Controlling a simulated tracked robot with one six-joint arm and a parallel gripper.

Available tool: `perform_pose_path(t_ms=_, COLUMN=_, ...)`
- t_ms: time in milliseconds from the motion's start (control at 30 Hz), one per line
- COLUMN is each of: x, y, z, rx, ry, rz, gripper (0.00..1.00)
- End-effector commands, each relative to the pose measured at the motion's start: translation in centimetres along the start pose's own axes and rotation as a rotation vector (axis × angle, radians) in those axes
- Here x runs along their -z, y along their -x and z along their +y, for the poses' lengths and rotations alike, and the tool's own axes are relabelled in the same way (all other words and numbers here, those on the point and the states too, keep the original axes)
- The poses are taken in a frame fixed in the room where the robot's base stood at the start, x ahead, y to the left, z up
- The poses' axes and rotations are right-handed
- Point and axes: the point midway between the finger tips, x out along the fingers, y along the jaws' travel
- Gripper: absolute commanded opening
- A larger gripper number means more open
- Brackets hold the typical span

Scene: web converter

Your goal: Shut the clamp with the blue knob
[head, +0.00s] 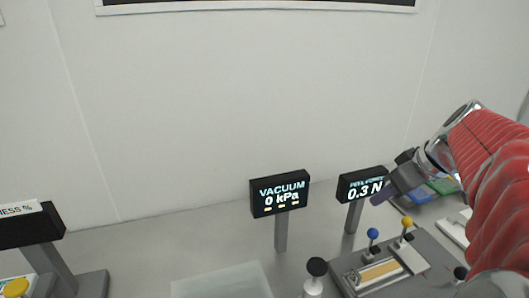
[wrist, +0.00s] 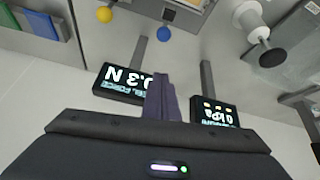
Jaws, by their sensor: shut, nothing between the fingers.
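The blue knob (head: 373,234) tops a short lever that stands up from a grey fixture (head: 433,268) at the lower right of the head view. It also shows at the top middle of the wrist view (wrist: 164,34). A yellow knob (head: 407,222) on a similar lever stands just right of it. My gripper (head: 379,199) is shut and empty, above and behind the blue knob in the picture, apart from it. Its closed fingers show in the wrist view (wrist: 161,97), pointing up towards the blue knob. The clamp's jaw is too small to make out.
A vacuum display (head: 280,193) and a force display (head: 361,184) stand on posts near my gripper. A black knob (head: 317,267) on a white post stands left of the fixture. Coloured bins (head: 432,189) lie behind my arm. The wall is close behind.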

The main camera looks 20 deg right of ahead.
Motion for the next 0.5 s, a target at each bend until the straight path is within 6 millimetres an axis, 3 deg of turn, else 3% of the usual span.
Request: perform_pose_path(t_ms=500, x=0.02, y=-0.33, z=0.29, rx=0.001, ry=0.005, rz=0.005, gripper=0.0)
